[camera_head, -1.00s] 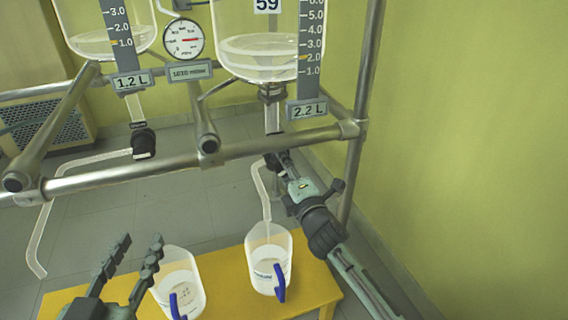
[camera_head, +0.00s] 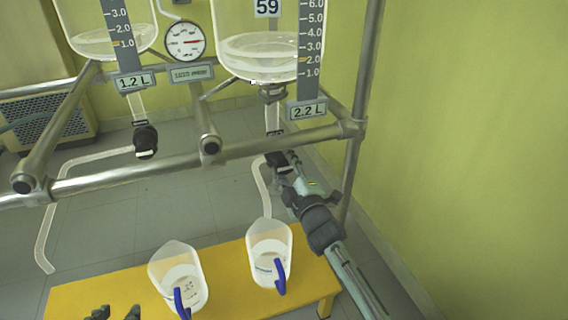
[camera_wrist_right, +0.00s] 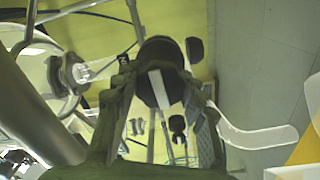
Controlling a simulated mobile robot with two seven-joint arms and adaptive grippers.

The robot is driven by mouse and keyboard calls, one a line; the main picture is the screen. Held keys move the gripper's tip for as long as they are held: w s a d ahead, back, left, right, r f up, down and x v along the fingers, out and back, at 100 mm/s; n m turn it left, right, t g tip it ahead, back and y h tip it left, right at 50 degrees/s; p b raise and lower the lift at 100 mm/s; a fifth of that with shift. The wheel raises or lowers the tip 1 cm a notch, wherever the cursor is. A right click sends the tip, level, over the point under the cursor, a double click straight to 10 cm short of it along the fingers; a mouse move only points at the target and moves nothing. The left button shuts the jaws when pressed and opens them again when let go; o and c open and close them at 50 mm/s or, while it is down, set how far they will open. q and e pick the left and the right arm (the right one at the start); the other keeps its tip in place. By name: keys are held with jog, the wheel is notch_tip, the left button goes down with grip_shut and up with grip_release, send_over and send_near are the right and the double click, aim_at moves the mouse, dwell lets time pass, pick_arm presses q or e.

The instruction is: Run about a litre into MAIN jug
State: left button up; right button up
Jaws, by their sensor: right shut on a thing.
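The right glass vessel (camera_head: 257,45) holds clear liquid, and its display (camera_head: 307,111) reads 2.2 L. My right gripper (camera_head: 279,163) is shut on the black valve knob under it. In the right wrist view, the knob (camera_wrist_right: 160,72) with a white stripe sits between the fingers. A bent outlet hose (camera_head: 265,190) runs down from this valve to the mouth of the right jug (camera_head: 266,252). The left jug (camera_head: 178,264) stands beside it. Both have blue handles; I cannot read which is MAIN. My left gripper (camera_head: 115,313) is open and empty at the bottom edge, mostly out of frame.
The left vessel (camera_head: 100,40) displays 1.2 L, with its own black valve (camera_head: 146,141) and a hose (camera_head: 45,240) hanging left of the table. Metal rails (camera_head: 170,165) cross above the jugs. The jugs stand on a yellow table (camera_head: 90,292). A pressure gauge (camera_head: 185,41) hangs between the vessels.

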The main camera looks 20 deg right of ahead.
dwell(0.3)
jog(key=o, duration=1.2)
jog(key=shift+c, duration=0.2)
jog(key=s, duration=1.2)
jog(key=shift+d, duration=0.2)
jog(key=s+d+f+m+g+h+p, duration=0.3)
jog(key=s+d+f+m+g+p, duration=0.25)
jog(key=s+f+m+g, duration=0.55)
pick_arm(q)
jog(key=s+a+f+g+y, duration=0.1)
jog(key=s+a+f+g, duration=0.2)
jog(key=f, duration=0.4)
jog(key=s+a+f+n+g+y+p, duration=0.1)
jog(key=s+a+f+g, duration=0.3)
jog(key=f, duration=0.4)
jog(key=shift+s+a, duration=0.7)
jog(key=shift+a, duration=0.05)
pick_arm(e)
jog(key=s+d+f+m+g+y, duration=0.1)
jog(key=s+f+g, duration=0.3)
jog(key=s+f, duration=0.4)
jog(key=s, duration=0.3)
jog(key=shift+s, duration=0.25)
